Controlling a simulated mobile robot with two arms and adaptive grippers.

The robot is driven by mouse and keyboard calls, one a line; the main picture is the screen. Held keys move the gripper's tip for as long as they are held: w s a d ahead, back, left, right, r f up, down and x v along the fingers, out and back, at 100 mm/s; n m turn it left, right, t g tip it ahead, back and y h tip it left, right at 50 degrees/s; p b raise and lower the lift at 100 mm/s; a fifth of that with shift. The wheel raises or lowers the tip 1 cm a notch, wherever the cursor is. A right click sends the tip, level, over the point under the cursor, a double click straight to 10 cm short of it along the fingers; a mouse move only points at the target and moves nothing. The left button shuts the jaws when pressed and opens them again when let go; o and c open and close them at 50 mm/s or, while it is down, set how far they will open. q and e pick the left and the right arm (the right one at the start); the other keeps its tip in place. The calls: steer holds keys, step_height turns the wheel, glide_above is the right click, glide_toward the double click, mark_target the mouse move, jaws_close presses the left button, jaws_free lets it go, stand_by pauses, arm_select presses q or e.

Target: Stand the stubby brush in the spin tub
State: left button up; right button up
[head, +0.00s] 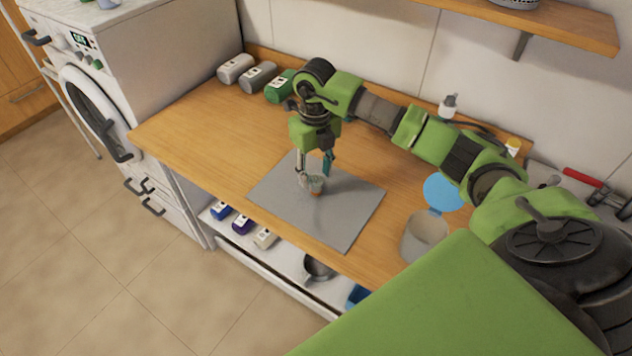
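My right gripper (315,172) points down over the grey mat (345,222) on the wooden counter. A small grey piece with an orange-brown end (314,186), perhaps the stubby brush, is at its fingertips, low over or on the mat. A teal part shows beside the right finger. I cannot tell whether the fingers are closed on anything. A grey round tub (425,236), likely the spin tub, stands right of the mat with its blue lid (443,192) tipped open behind it. My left gripper is not in view.
Grey and green containers (258,76) lie along the back wall. A white bottle (448,105) stands behind my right arm. A lower shelf (285,262) holds small bottles and a metal pot (317,268). The counter left of the mat is clear.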

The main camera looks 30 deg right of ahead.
mark_target(315, 176)
steer(key=f, duration=0.1)
steer(key=f+p, duration=0.1)
steer(key=f, duration=0.1)
steer(key=shift+s+a+f, duration=0.1)
steer(key=shift+s+f, duration=0.1)
steer(key=shift+f, duration=0.4)
jaws_close()
steer(key=shift+r, duration=0.1)
